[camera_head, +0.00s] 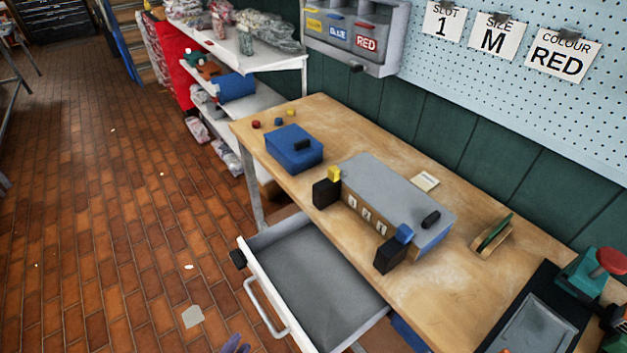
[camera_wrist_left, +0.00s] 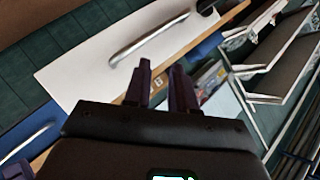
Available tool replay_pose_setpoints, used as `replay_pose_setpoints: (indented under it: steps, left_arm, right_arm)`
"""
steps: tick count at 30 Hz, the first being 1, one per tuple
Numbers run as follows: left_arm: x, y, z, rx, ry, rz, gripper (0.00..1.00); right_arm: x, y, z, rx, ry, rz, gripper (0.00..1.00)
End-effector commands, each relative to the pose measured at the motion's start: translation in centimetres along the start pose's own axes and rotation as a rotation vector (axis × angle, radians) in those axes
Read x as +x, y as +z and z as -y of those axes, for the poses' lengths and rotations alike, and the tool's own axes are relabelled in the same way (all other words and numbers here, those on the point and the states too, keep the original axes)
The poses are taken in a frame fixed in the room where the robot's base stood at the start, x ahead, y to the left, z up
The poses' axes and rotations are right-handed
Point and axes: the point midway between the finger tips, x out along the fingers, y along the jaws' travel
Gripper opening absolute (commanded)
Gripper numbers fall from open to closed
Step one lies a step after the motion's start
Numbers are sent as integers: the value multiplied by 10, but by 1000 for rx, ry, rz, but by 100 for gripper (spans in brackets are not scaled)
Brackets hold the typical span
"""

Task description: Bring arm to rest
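The tips of my left gripper (camera_head: 236,346) just show as purple fingers at the bottom edge of the head view, low over the brick floor and left of the open drawer. In the left wrist view the two dark purple fingers (camera_wrist_left: 160,88) stand a little apart with a gap between them, and nothing is held there. The rest of my left arm is out of the head view.
The open grey drawer (camera_head: 310,278) sticks out from the wooden bench (camera_head: 455,193) beside my left gripper. On the bench are a blue box (camera_head: 293,150), a grey-topped slotted box (camera_head: 395,190) and a teal press with a red knob (camera_head: 585,270). The floor (camera_head: 110,220) at left is largely clear.

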Motion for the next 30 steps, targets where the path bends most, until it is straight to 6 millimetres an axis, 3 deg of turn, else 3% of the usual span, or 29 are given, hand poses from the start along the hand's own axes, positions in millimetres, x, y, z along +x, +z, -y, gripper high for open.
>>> replay_pose_setpoints:
  steps: [9, 14, 18, 30]
  left_arm:
    - [-64, 16, 2, -483, 225, 449, 25]
    - [-99, 28, -10, -663, 289, 670, 25]
    - [-128, 44, -32, -827, 318, 896, 25]
    - [-169, -33, 57, -835, 308, 883, 25]
  right_arm:
    - [-2, 0, -2, -7, 5, 2, 85]
    - [-2, 0, -1, -6, 4, 2, 85]
    - [-2, 0, -1, -3, 2, 2, 85]
    - [-120, -38, -3, 4, -4, 1, 85]
